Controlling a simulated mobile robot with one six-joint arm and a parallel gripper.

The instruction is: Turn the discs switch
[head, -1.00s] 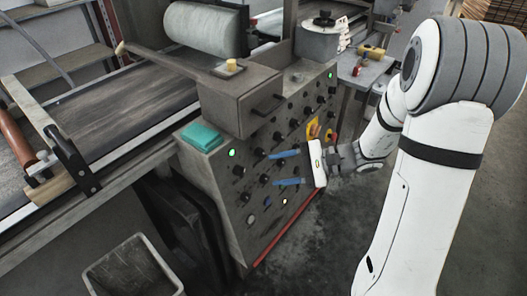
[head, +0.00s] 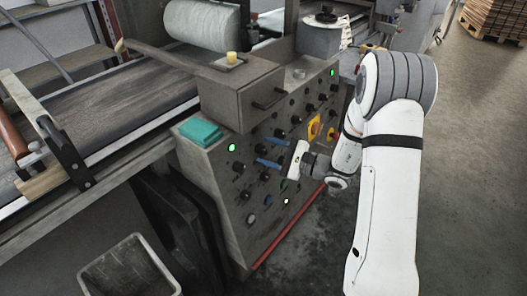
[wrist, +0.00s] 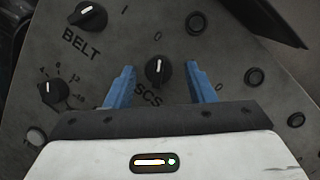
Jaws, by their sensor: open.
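The discs switch (wrist: 158,72) is a black rotary knob on the grey panel, in the middle of the wrist view. Its white mark points up to the 0, and only "SCS" of its label shows below it. My gripper (wrist: 159,78) is open, with one blue finger on each side of the knob and gaps on both sides. The wrist view does not show clearly how far the fingertips are from the panel. In the head view my gripper (head: 269,148) reaches the front of the control panel (head: 237,207) from the right.
The BELT knob (wrist: 89,15) is at upper left and a numbered dial (wrist: 52,91) at left. Round buttons (wrist: 254,76) lie to the right. In the head view a teal block (head: 200,131) sits on the panel's top, and a grey bin (head: 130,270) stands at lower left.

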